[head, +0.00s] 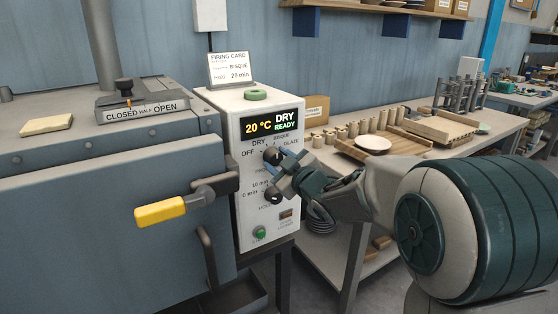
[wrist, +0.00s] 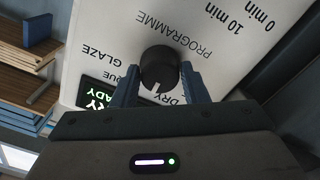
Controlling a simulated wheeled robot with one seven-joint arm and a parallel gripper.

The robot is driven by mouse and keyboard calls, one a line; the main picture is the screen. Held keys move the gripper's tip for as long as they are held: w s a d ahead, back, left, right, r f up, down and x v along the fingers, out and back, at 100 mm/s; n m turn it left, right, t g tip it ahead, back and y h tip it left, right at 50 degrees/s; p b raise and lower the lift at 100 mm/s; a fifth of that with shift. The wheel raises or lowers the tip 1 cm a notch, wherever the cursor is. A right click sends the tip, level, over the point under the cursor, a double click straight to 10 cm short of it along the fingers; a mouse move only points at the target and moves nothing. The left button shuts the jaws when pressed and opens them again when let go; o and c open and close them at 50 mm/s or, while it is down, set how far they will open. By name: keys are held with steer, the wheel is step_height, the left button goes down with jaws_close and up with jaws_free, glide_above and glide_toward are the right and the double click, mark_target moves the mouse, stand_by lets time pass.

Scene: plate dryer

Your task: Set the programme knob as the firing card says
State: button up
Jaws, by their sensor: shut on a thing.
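The firing card (head: 228,69) stands on top of the control box and reads "BISQUE" and "HOLD 20 min". The black programme knob (head: 273,156) is on the white control panel (head: 247,190), among the labels OFF, DRY, BISQUE and GLAZE. My gripper (head: 285,168) reaches it from the right. In the wrist view, which is upside down, the programme knob (wrist: 159,66) sits between the blue fingers of my gripper (wrist: 160,82), shut on it. Its white mark points down, towards the DRY side. The display (head: 270,123) reads "20 °C DRY READY".
The hold knob (head: 273,197) is just below my gripper. A yellow-handled door latch (head: 162,211) juts out at the left. A green button (head: 260,233) is low on the panel. A workbench (head: 460,150) with pottery stands behind my arm at the right.

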steer(key=shift+m+p, duration=0.55)
steer(key=shift+m, duration=1.65)
steer(key=o, duration=1)
steer(key=v, duration=1.3)
steer(key=shift+s+d, duration=0.3)
